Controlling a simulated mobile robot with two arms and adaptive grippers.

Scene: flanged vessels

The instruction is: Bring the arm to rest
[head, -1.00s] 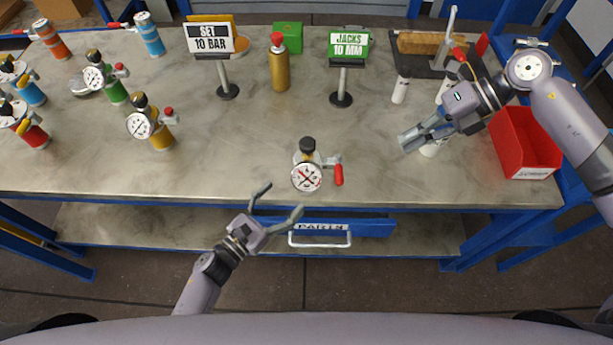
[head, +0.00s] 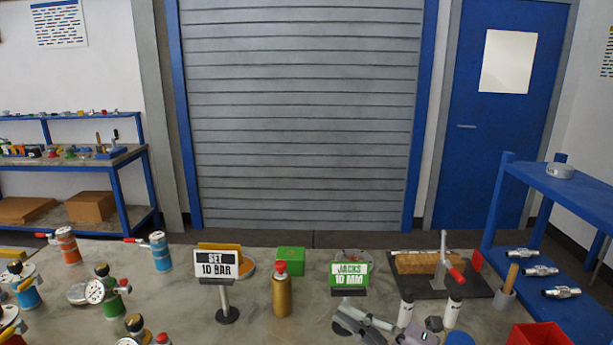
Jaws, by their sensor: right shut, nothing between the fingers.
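My right gripper (head: 350,322) shows at the bottom edge, in front of the green "JACKS 10 MM" sign (head: 349,276). Its fingers are together with nothing between them. It hides the foot of that sign; I cannot tell whether it touches it. Part of my right arm's wrist is cut off by the bottom edge. My left gripper is out of view.
A "SET 10 BAR" sign (head: 216,266), a gold bottle (head: 281,295) and a green box (head: 290,260) stand left of the gripper. White cylinders (head: 405,312), a clamp fixture (head: 440,265) and a red bin (head: 538,335) are right. Gauged vessels (head: 110,290) crowd the left.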

